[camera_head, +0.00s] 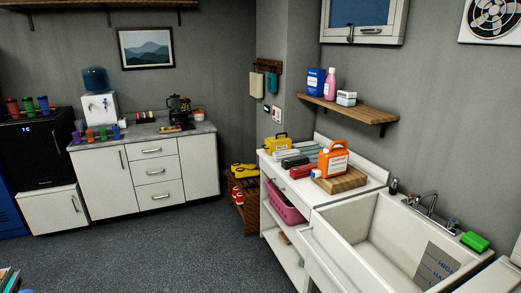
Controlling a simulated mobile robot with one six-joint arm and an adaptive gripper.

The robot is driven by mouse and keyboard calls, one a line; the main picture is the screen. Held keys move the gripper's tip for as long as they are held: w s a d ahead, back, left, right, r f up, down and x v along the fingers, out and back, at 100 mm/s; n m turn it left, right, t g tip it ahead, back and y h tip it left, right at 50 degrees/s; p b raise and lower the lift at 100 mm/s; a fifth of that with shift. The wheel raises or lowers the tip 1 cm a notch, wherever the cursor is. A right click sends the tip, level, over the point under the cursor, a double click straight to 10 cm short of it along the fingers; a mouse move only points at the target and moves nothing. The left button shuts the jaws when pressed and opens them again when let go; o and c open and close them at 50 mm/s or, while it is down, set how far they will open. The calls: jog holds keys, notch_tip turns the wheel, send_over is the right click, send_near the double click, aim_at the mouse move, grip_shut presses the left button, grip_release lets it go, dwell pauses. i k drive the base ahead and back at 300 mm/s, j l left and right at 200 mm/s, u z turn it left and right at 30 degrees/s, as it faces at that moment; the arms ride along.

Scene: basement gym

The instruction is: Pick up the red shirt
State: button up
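A red folded cloth (302,170), which looks like the red shirt, lies on the white counter (312,194) left of the sink. It is small in the picture, so I cannot make out its shape for certain. A dark folded cloth (294,161) lies just behind it, with grey cloths farther back. An orange jug (333,159) stands on a wooden board (345,181) to its right. My gripper is not in view.
A yellow box (275,144) sits at the counter's back left. A pink basket (285,204) is on the shelf below. The white sink (352,217) adjoins on the right. A wooden rack (246,213) stands beyond the counter. The grey floor (165,255) at left is clear.

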aim_at(304, 171)
jog(key=i+j+u, duration=0.2)
jog(key=i, duration=0.45)
jog(key=i+j+u, duration=0.25)
jog(key=i, duration=0.4)
jog(key=i+j+u, duration=0.2)
jog(key=i, duration=0.45)
jog(key=i+l+z, duration=0.1)
jog(key=i+z, duration=0.7)
jog(key=i+j+z, duration=0.2)
jog(key=i+z, duration=0.2)
jog(key=i+j+z, duration=0.25)
jog(key=z, duration=0.15)
jog(key=i+l+z, duration=0.1)
jog(key=i+z, duration=0.15)
jog(key=z, duration=0.2)
jog(key=i+z, duration=0.25)
jog(key=z, duration=0.15)
jog(key=i+j+z, duration=0.1)
jog(key=i+z, duration=0.15)
jog(key=z, duration=0.2)
